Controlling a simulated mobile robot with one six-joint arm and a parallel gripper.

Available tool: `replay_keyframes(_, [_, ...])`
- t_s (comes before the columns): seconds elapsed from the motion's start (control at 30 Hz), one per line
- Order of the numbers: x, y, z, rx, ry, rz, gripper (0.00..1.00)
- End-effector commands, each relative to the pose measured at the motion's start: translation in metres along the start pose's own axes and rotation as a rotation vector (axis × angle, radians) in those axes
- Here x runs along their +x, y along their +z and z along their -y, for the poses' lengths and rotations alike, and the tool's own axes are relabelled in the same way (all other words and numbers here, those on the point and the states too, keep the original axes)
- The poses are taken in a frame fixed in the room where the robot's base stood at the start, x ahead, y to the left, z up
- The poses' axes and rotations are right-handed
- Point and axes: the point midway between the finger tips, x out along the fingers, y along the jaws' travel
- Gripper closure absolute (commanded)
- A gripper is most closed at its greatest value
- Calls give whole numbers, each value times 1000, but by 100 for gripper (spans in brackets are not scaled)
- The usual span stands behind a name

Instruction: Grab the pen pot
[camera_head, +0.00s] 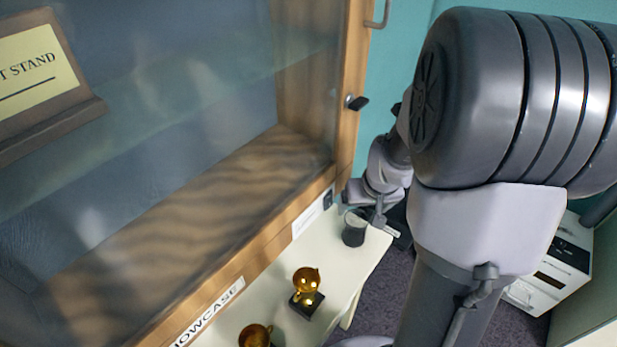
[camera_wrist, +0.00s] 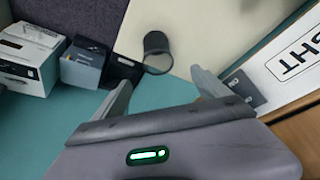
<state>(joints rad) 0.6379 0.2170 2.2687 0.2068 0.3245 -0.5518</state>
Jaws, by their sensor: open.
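The pen pot looks like a small dark round cup (camera_head: 353,232) standing upright near the far end of the white table, beside the showcase. In the wrist view the pot (camera_wrist: 156,42) shows from above near the table's edge, beyond and roughly between my fingertips. My gripper (camera_wrist: 160,80) is open and empty, its two fingers spread toward the pot but apart from it. In the head view my gripper is small and partly blurred against my arm, close behind and right of the pot. I cannot make out anything in the pot.
The wooden glass showcase (camera_head: 325,190) runs along the table's left side. Golden trophies (camera_head: 306,282) stand nearer on the table (camera_head: 335,262). In the wrist view a white boxy machine (camera_wrist: 28,55) and a grey box (camera_wrist: 82,65) stand at left. A sign (camera_wrist: 295,58) is at right.

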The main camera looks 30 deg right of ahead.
Motion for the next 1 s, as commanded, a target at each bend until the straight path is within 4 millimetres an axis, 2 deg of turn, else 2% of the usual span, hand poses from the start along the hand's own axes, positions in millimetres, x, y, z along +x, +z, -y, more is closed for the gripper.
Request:
replay_keyframes(0.2, [67, 5, 0, -1, -1, 5, 15])
replay_keyframes(0.3, [95, 4, 0, -1, -1, 5, 15])
replay_keyframes(0.4, [113, 3, 0, -1, 0, 2, 15])
replay_keyframes(0.6, [129, 1, 1, 0, 0, 1, 15])
replay_keyframes(0.8, [169, 2, 1, 0, 0, 2, 15])
replay_keyframes(1.0, [171, -1, 1, 0, 0, 1, 15])
